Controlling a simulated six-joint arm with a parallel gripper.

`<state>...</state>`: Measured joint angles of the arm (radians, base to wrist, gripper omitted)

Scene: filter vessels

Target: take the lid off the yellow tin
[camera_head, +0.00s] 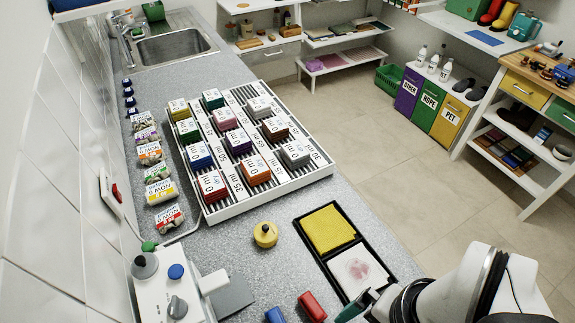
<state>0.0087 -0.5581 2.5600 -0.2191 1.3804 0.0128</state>
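The yellow tin (265,236) is a small round tin standing upright on the grey speckled counter, just in front of the white rack. A dark knob sits on top of its lid, and the lid appears to be on. My white arm comes in from the lower right. The end of it, my gripper (358,305), is at the bottom edge beside the black tray, well to the right of the tin and apart from it. A dark green piece shows there; the fingers are mostly hidden or cut off, so their opening is unclear.
A white slatted rack (318,178) with several coloured, labelled blocks stands behind the tin. A black tray (319,249) with a yellow pad lies to its right. A red block (312,306) and a blue block (275,315) lie in front. A white device (165,290) stands left.

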